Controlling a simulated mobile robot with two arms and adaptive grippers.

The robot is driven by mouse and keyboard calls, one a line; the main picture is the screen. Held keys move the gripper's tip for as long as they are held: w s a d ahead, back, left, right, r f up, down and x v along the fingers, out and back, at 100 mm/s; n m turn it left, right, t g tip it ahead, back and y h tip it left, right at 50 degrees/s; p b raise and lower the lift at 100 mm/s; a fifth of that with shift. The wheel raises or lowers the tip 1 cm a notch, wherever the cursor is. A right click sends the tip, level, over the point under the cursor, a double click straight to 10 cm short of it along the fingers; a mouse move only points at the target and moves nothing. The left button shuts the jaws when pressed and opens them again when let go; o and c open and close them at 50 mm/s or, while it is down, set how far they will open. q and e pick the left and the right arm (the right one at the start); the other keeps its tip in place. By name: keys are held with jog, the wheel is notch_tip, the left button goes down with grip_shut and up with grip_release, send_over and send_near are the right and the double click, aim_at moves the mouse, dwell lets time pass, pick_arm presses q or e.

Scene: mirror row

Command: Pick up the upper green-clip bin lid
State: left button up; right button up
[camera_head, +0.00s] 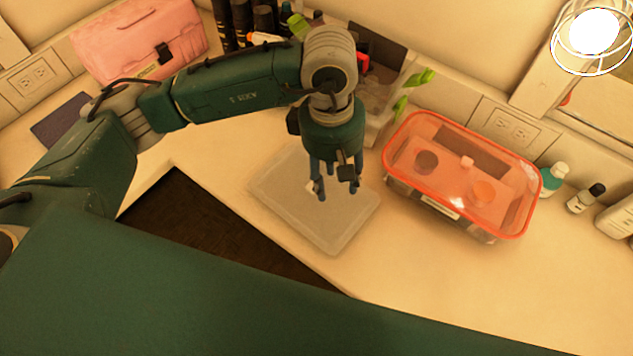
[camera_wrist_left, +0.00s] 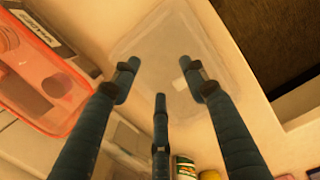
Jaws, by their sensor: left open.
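A clear, pale flat lid (camera_head: 335,232) with rounded corners lies on the counter near its front edge. I cannot tell whether it is one lid or a stack. My left gripper (camera_head: 335,190) is above it, pointing down, with its fingers spread open and empty. In the left wrist view the lid (camera_wrist_left: 215,45) lies beyond the open fingers (camera_wrist_left: 158,75), with a small whitish mark near one fingertip. I cannot tell whether the fingertips touch it. A clear bin with green clips (camera_head: 385,112) stands behind the gripper, partly hidden by my arm. My right gripper is not shown.
A clear container with an orange-red lid (camera_head: 463,175) stands right of the flat lid. Small bottles (camera_head: 553,178) stand farther right. A pink case (camera_head: 140,40) and dark bottles (camera_head: 240,22) stand along the wall. The counter (camera_head: 395,265) is bare in front of the container.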

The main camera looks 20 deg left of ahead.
pick_arm(q)
jog(key=y, duration=0.2)
send_near(312, 186)
jog(key=f, duration=0.1)
jog(key=s+f+p, duration=0.1)
jog(key=shift+a+f+t, duration=0.3)
jog(key=shift+f+t, duration=0.05)
jog(key=shift+t, duration=0.05)
jog(key=f, duration=0.1)
jog(key=f+p, duration=0.1)
jog(key=f, duration=0.1)
jog(key=f+p, duration=0.1)
jog(key=f, duration=0.1)
jog(key=shift+w+f, duration=0.25)
jog(key=shift+f, duration=0.2)
grip_shut()
